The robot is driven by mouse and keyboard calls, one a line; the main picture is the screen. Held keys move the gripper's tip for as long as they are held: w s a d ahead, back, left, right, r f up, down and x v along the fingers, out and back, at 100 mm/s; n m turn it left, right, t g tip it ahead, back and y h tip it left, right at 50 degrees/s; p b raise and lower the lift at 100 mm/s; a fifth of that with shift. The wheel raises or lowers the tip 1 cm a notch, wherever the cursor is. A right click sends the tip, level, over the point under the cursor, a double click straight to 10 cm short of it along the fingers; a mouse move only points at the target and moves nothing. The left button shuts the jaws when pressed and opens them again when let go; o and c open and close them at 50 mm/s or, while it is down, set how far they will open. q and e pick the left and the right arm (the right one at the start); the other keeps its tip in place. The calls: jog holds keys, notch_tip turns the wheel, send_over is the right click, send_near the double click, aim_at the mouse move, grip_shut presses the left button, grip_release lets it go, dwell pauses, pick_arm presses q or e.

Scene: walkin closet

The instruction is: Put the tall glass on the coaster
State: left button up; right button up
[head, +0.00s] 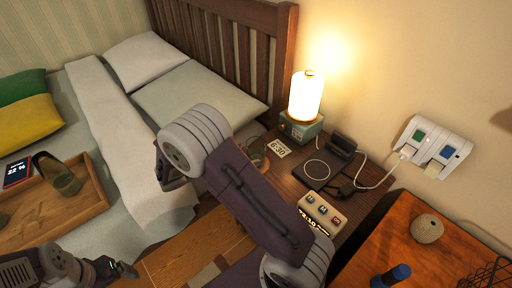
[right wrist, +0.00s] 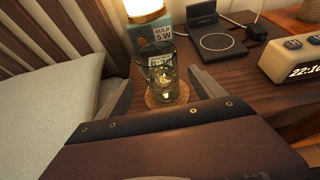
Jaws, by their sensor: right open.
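The tall clear glass (right wrist: 159,62) stands upright in the right wrist view, and its base appears to rest on the round cork coaster (right wrist: 181,95). My right gripper (right wrist: 162,88) is open, with one finger on each side of the glass. No clear contact shows between the fingers and the glass.
The bed's pillow (right wrist: 48,108) is close on the left. A wooden tray (head: 87,210) lies on the bed.

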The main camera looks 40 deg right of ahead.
jog(key=v, duration=0.3)
jog(key=s+f+m+g+y, duration=0.3)
jog(key=s+m+y, duration=0.15)
jog(key=s, duration=0.25)
jog(key=s+a+f+m+t+y, duration=0.2)
jog(key=s+a+m+y, duration=0.3)
jog(key=m, duration=1)
jog(key=a+t+y, duration=0.1)
jog(key=a+y, duration=0.2)
jog(key=y, duration=0.1)
jog(key=shift+s+a, duration=0.2)
jog(key=shift+a, duration=0.05)
jog(key=shift+p, duration=0.3)
